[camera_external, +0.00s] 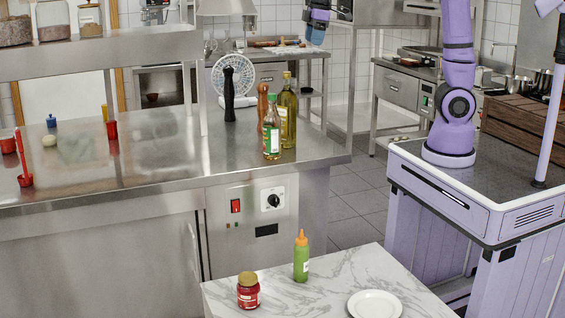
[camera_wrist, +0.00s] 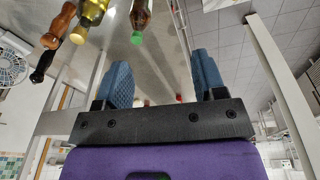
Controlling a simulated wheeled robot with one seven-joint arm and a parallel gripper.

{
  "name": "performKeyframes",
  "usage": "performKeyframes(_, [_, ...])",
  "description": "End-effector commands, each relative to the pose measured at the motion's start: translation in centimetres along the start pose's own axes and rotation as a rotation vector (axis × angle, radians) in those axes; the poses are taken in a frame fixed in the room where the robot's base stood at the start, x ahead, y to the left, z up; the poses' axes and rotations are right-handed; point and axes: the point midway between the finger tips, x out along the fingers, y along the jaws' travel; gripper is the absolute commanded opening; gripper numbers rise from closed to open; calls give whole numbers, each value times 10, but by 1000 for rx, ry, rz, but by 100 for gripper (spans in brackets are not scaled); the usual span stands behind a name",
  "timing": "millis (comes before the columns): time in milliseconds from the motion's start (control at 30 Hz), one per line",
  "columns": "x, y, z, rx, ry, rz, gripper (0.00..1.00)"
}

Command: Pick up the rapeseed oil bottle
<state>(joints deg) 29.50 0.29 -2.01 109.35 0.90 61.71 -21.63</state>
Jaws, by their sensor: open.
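Two bottles stand upright on the steel counter (camera_external: 160,165): a tall yellow-green oil bottle (camera_external: 288,112) and, in front of it, a shorter bottle with a green cap (camera_external: 271,135). The labels are too small to read; the tall one looks most like the rapeseed oil bottle. In the wrist view, the yellow oil bottle (camera_wrist: 91,14) is at the top left and the green-capped bottle (camera_wrist: 140,16) at the top middle. My gripper (camera_wrist: 163,78) is open and empty, apart from both bottles. In the external view, its blue fingers (camera_external: 316,28) show at the top, partly cut off.
A black mill (camera_external: 229,94) and a wooden mill (camera_external: 262,100) stand close beside the bottles. A small fan (camera_external: 234,75) is behind them. A marble table (camera_external: 325,285) in front holds a green squeeze bottle (camera_external: 301,256), a red jar (camera_external: 248,291) and a white plate (camera_external: 375,304).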

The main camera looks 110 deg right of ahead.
Motion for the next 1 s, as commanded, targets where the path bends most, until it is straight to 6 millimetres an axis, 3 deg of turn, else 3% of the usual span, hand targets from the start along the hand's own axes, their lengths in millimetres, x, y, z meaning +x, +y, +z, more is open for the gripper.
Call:
performKeyframes(33, [11,22,-9,16,-22,-2,64])
performKeyframes(200, [42,90,-29,48,-78,-11,64])
performKeyframes(433, [80,162,-36,76,-132,-29,64])
performKeyframes(600, [94,184,-36,83,-147,-35,64])
performKeyframes(1000, [142,183,-29,83,-149,-37,64])
